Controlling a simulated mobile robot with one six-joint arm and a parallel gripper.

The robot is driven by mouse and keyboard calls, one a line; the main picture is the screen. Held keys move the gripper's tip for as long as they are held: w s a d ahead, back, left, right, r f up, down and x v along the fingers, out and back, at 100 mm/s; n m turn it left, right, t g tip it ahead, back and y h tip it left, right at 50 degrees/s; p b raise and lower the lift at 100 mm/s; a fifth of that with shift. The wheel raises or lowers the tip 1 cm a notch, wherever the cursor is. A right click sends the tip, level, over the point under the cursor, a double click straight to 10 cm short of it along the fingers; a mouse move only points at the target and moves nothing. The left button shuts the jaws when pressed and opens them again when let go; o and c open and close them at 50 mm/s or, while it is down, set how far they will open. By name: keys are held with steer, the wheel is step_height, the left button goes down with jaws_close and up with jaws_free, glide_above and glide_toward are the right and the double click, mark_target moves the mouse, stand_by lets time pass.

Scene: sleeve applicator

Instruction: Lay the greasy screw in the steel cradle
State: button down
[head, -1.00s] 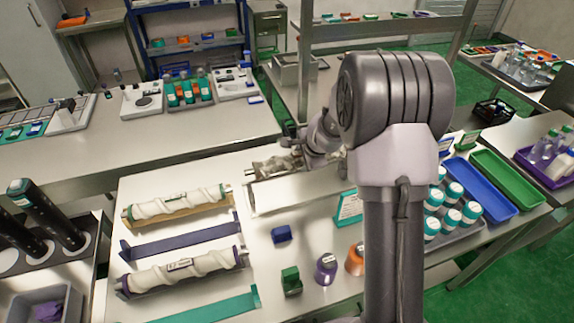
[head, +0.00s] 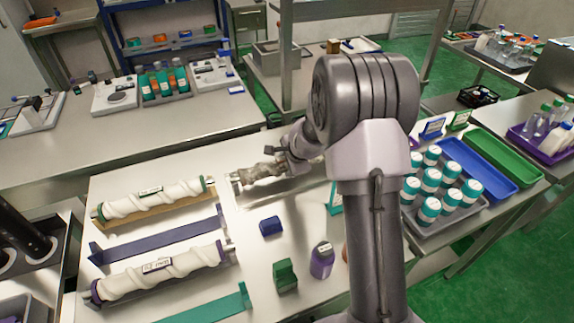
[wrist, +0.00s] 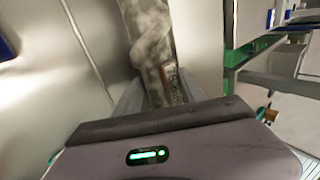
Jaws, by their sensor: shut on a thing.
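The greasy screw (head: 262,173) is a mottled grey-brown spiral shaft, held roughly level at the back of the work table. My gripper (head: 287,163) is shut on it near its right part, and my arm hides the rest in the head view. The steel cradle (head: 275,197) is a long, pale metal piece right at the screw. Whether the screw touches it or hangs just above it, I cannot tell. In the wrist view the screw (wrist: 148,38) runs up from between the fingers of my gripper (wrist: 160,98), with a small label near them.
A blue-violet cradle (head: 155,239) and a teal cradle (head: 210,307) are empty. Blue (head: 270,226) and green blocks (head: 285,275) and a purple jar (head: 321,261) stand in front.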

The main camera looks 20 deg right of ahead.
steer(key=c, duration=0.7)
jaws_free()
steer(key=shift+o, duration=0.2)
steer(key=shift+r, duration=0.15)
steer(key=p+v, duration=0.4)
steer(key=v, duration=0.7)
steer(key=s+a+r+n+y, duration=0.2)
steer(key=s+a+r+n, duration=0.5)
steer(key=s+a+r, duration=0.45)
steer(key=s+a+r+n, duration=0.2)
steer(key=s+n, duration=0.1)
steer(key=s, duration=0.5)
steer(key=s+a+r+n+g, duration=0.1)
steer(key=s+a+r+n, duration=0.1)
steer(key=s, duration=0.7)
steer(key=shift+s+a+r+n, duration=0.25)
steer(key=shift+a+r+n, duration=0.1)
steer(key=shift+n, duration=0.45)
